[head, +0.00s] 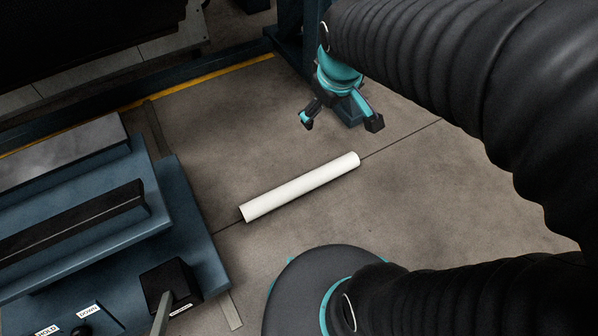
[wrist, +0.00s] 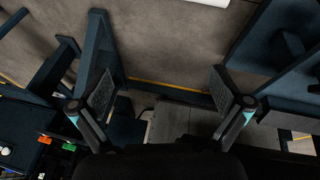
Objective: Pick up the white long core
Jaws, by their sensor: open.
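The white long core (head: 300,187) lies on its side on the grey-brown floor in the head view, slanting from lower left to upper right. A small part of the core (wrist: 190,1) shows at the top edge of the wrist view. My gripper (head: 340,122) is open and empty, up and to the right of the core in the head view. In the wrist view the two fingers of my gripper (wrist: 163,90) stand wide apart with nothing between them. The gripper is apart from the core.
A blue machine (head: 185,235) with a control panel and a lever stands at the lower left, close to the core's left end. A blue frame (head: 125,108) runs along the back beside a yellow floor line (head: 190,84). The floor right of the core is clear.

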